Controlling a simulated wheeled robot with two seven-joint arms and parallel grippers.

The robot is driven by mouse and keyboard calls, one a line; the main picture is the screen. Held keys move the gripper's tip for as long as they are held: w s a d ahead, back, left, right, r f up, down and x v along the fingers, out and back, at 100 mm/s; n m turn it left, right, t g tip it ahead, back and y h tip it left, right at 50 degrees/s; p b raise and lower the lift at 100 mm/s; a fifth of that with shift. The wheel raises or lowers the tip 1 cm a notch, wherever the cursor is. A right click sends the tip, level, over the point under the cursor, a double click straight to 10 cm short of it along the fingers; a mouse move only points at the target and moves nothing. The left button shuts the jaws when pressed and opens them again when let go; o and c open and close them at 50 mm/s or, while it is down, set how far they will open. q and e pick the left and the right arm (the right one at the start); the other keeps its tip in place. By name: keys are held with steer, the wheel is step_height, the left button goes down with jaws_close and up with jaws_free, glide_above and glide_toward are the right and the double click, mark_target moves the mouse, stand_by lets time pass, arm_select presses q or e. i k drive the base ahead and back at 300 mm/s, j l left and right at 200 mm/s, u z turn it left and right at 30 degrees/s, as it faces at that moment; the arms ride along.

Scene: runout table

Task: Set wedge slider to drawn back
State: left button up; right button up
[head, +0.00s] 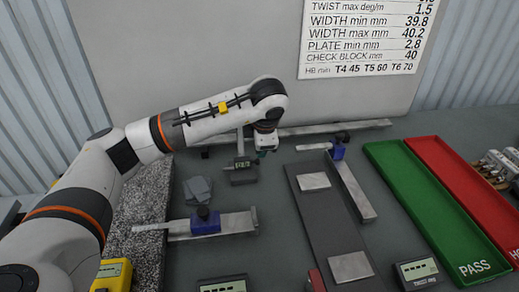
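Two blue sliders with dark knobs show in the head view, and I cannot tell by looks which is the wedge slider. One blue slider (204,222) sits about midway on a flat metal bar (240,222) at the front centre-left. The other blue slider (337,152) sits near the far end of a metal bar (356,188) beside the dark runout table. My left gripper (264,150) points down between them, beyond the nearer slider and apart from both. Its fingers are small and dark here, so their opening is unclear. My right gripper is out of view.
A small dark gauge (243,172) stands close to my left gripper. The dark runout plate (330,222) carries two metal blocks. Green (428,205) and red (470,190) trays fill the right. Digital readouts (416,270) stand at the front.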

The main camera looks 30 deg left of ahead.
mark_target(204, 221)
steer(key=k+l, duration=1.2)
steer(key=l, duration=0.15)
